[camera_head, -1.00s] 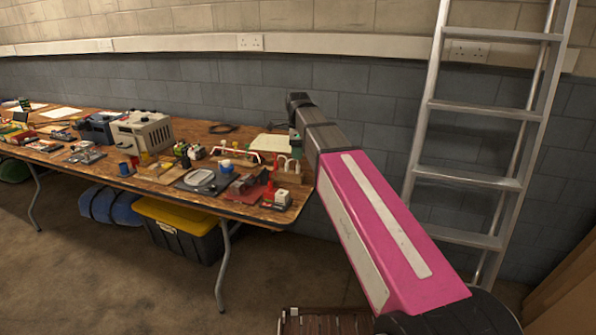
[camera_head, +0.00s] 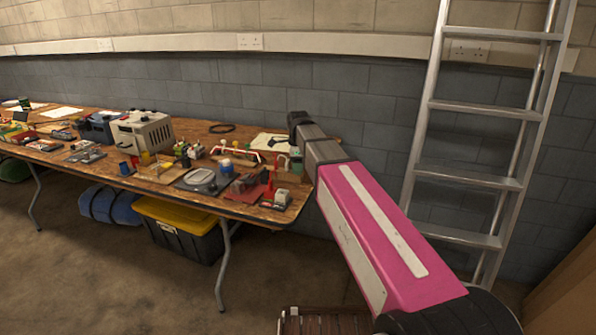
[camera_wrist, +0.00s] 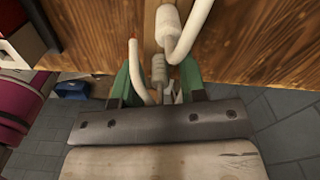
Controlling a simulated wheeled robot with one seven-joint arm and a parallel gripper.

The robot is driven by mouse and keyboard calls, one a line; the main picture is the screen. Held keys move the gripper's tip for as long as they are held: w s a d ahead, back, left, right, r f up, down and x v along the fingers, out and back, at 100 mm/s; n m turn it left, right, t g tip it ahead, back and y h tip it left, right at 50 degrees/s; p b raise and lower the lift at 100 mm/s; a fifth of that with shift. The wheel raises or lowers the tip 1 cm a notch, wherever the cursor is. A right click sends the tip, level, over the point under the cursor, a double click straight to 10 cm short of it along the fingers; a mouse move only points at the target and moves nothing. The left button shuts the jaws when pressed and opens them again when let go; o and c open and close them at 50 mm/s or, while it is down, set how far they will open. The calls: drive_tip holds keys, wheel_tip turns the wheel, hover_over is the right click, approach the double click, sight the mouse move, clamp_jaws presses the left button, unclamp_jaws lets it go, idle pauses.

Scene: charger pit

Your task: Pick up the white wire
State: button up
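In the wrist view, a thin white wire (camera_wrist: 138,72) with an orange-red tip runs down between the green fingers of my gripper (camera_wrist: 157,82). Beside it, a thicker white piece (camera_wrist: 176,42) bends in a hook over the wooden surface; I cannot tell whether the two are one wire. A grey ribbed piece (camera_wrist: 159,70) also lies between the fingers. The fingers stand apart, with no clear grip on anything. In the head view, the white wire parts (camera_head: 295,163) show small at the table's right end, partly hidden by my gripper, below my arm's wrist.
The wooden table (camera_head: 230,207) is crowded with small items left of my gripper, including a red tray (camera_head: 247,190) and a grey-white box (camera_head: 143,131). A ladder (camera_head: 470,176) leans on the wall at the right.

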clamp_jaws()
drive_tip(key=shift+r, duration=0.1)
